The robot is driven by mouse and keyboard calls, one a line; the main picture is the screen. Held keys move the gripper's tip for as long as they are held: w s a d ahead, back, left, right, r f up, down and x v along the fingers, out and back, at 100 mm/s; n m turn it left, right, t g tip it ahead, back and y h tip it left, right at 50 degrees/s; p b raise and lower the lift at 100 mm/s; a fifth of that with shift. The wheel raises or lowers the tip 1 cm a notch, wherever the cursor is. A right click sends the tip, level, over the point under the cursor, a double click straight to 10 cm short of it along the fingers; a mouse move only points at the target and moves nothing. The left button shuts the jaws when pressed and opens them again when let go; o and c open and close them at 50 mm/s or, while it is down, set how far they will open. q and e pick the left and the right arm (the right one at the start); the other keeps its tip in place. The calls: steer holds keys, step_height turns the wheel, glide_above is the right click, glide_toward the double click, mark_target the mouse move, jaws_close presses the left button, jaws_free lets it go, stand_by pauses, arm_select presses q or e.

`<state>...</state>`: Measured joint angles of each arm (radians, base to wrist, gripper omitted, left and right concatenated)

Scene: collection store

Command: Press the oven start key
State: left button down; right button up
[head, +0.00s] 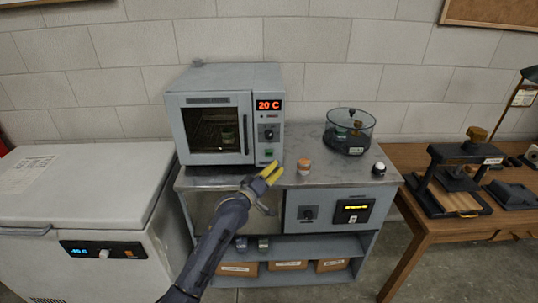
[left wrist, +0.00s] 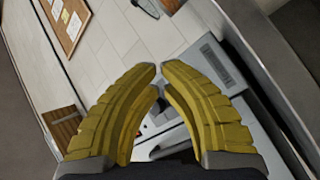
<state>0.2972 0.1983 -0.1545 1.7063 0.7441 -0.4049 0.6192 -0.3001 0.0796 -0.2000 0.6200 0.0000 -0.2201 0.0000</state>
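The oven (head: 216,118) is a grey box with a dark glass door, standing on the metal-topped bench. Its right-hand panel has a red "20 C" display (head: 269,105), a round knob (head: 269,133) and a small green key (head: 269,153) low down; I cannot read any label on the key. My left gripper (head: 272,172), with yellow fingers, is in front of and just below the green key, apparently with a gap. The key cannot be made out there. My right gripper is not in view.
A cork stopper (head: 304,166), a glass desiccator (head: 349,131) and a dark-and-white knob-like object (head: 378,169) stand right of the oven. A white chest freezer (head: 80,190) is at the left. A wooden table (head: 425,220) with a press is at the right.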

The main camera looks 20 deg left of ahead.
arm_select(q)
steer(key=shift+w+a, duration=0.25)
steer(key=shift+w, duration=0.6)
steer(key=shift+w+a, duration=0.3)
steer(key=shift+w, duration=0.5)
steer(key=shift+w+a, duration=0.25)
steer(key=shift+w, duration=0.6)
steer(key=shift+w+a, duration=0.1)
steer(key=shift+w, duration=0.15)
steer(key=shift+w, duration=0.15)
steer(key=shift+w+a, duration=0.2)
steer(key=shift+w, duration=0.25)
stand_by(0.6)
steer(key=shift+s, duration=0.1)
stand_by(0.4)
steer(key=shift+s+d, duration=0.25)
steer(key=shift+s, duration=0.5)
steer(key=shift+s+d, duration=0.25)
steer(key=shift+s, duration=0.55)
steer(key=shift+s+d, duration=0.3)
steer(key=shift+s, duration=0.5)
steer(key=shift+s+d, duration=0.25)
steer(key=shift+s, duration=0.55)
